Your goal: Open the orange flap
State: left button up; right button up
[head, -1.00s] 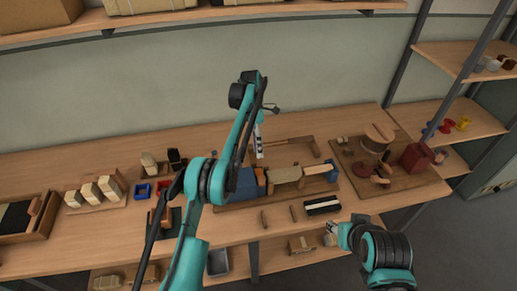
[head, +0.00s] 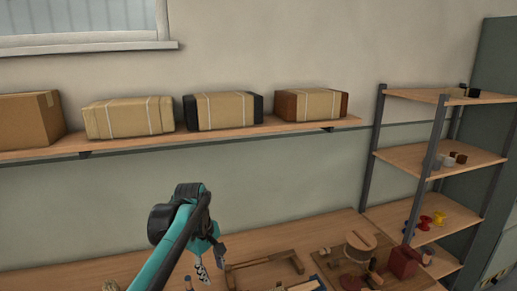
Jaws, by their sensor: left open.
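I cannot make out an orange flap in the head view. My left gripper (head: 196,277) is open at the bottom of the picture, over the workbench (head: 105,268), and points downward. Nothing shows between its fingers. My right gripper is out of view. Most of the bench top is cut off by the lower edge of the picture.
A wall shelf (head: 20,148) holds a cardboard box (head: 28,120) and several strapped packages, one with reddish-brown ends (head: 312,103). On the bench are a wooden frame (head: 265,265), a round wooden piece (head: 360,246) and a red block (head: 404,262). A shelving rack (head: 430,160) stands right.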

pick_arm(q)
jog(key=s+a+f+m+t+b, duration=0.1)
jog(key=s+m, duration=0.4)
jog(key=s, duration=0.7)
jog(key=shift+a+f+m+t+y, duration=0.35)
jog(key=shift+a+f+t, duration=0.25)
jog(key=shift+a+t, duration=0.45)
jog(key=shift+o, duration=0.5)
jog(key=s+a+f+m+t, duration=0.1)
jog(key=s+f+m+t, duration=0.2)
jog(key=s+f+m, duration=0.2)
jog(key=s+f+b, duration=0.1)
jog(key=s+f, duration=0.1)
jog(key=s, duration=0.2)
jog(key=shift+s+a+f+m, duration=0.15)
jog(key=shift+a+f+m, duration=0.15)
jog(key=shift+a+m, duration=0.1)
jog(key=shift+y, duration=0.25)
